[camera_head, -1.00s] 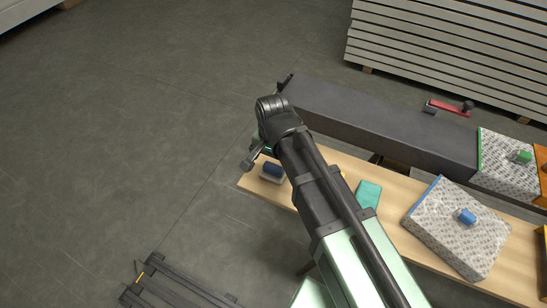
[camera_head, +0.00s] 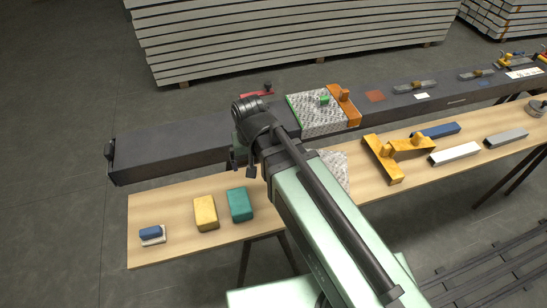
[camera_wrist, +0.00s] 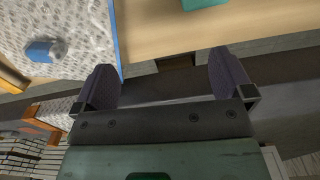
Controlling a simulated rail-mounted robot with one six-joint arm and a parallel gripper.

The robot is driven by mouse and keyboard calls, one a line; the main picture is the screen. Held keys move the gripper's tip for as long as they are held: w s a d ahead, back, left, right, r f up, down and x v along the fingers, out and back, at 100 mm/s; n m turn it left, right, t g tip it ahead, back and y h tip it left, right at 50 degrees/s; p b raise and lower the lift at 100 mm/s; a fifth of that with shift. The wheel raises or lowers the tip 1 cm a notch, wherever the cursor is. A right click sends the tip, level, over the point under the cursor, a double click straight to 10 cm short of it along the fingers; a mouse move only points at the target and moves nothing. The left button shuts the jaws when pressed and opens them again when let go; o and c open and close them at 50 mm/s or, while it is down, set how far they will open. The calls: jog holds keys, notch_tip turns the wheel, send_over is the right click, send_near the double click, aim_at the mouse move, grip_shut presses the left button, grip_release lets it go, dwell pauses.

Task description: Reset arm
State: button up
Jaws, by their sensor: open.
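My gripper (camera_wrist: 164,80) is open, with its two fingers wide apart and nothing between them. In the head view, the end of my arm hangs over the edge between the dark beam (camera_head: 170,150) and the wooden table (camera_head: 180,242), and my gripper is mostly hidden behind the wrist. The speckled plate with a blue edge (camera_head: 335,168) is largely covered by my arm there. In the wrist view, that plate (camera_wrist: 75,20) with its blue knob lies at the upper left, apart from the fingers.
A teal block (camera_head: 240,204), a yellow block (camera_head: 205,213) and a blue block on a white base (camera_head: 151,233) lie on the table left of my arm. A green-edged plate (camera_head: 318,122) and orange bracket (camera_head: 344,108) sit on the beam. Orange pieces (camera_head: 385,160) lie right.

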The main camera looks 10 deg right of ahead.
jog(key=s+d, duration=0.2)
jog(key=d, duration=0.9)
jog(key=shift+s+d, duration=0.15)
jog(key=shift+d, duration=0.2)
